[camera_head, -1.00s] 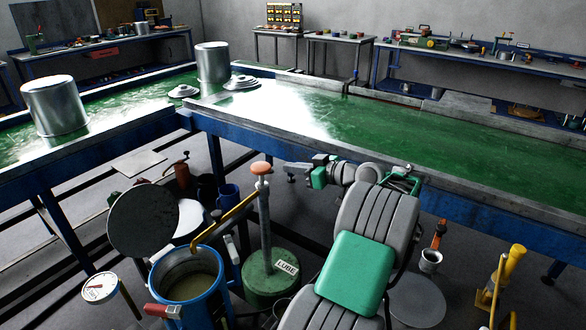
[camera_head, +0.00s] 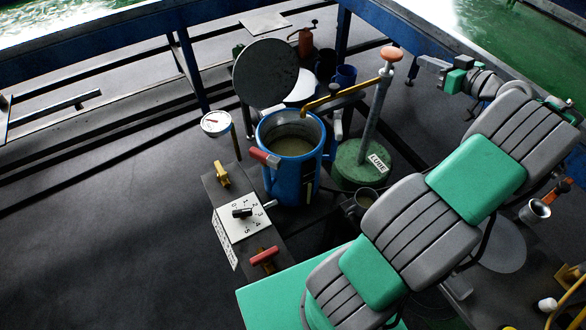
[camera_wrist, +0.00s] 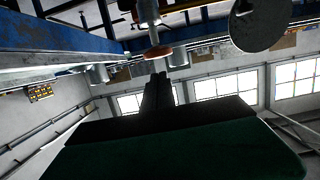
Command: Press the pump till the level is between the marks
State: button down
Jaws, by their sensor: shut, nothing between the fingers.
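The pump is a green drum (camera_head: 350,166) labelled LUBE with a grey upright rod topped by an orange knob (camera_head: 391,54). Its yellow spout (camera_head: 325,100) reaches over an open blue pot (camera_head: 270,170) holding murky liquid (camera_head: 288,146). A dark upright strip shows on the pot's side; I cannot make out any marks on it. My gripper (camera_head: 424,63) is shut and empty, just right of the knob and apart from it in the head view. In the wrist view the dark fingers (camera_wrist: 159,88) point toward the orange knob (camera_wrist: 157,52), with the picture upside down.
A round dark lid (camera_head: 265,73) stands tilted behind the pot. A dial gauge (camera_head: 215,122) and a numbered selector plate (camera_head: 243,216) with a red handle (camera_head: 264,257) are at the left. A small cup (camera_head: 364,198) stands near my arm. Open floor lies left.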

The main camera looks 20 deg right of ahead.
jog(key=r+b, duration=0.4)
jog(key=shift+w+r, duration=0.25)
jog(key=shift+r, duration=0.1)
jog(key=p, duration=0.1)
send_over(397, 55)
notch_tip(397, 55, down, 2)
jog(key=shift+w+a+f, duration=0.1)
jog(key=shift+f, duration=0.1)
jog(key=f, duration=0.3)
jog(key=shift+s, duration=0.2)
jog(key=shift+f, duration=0.55)
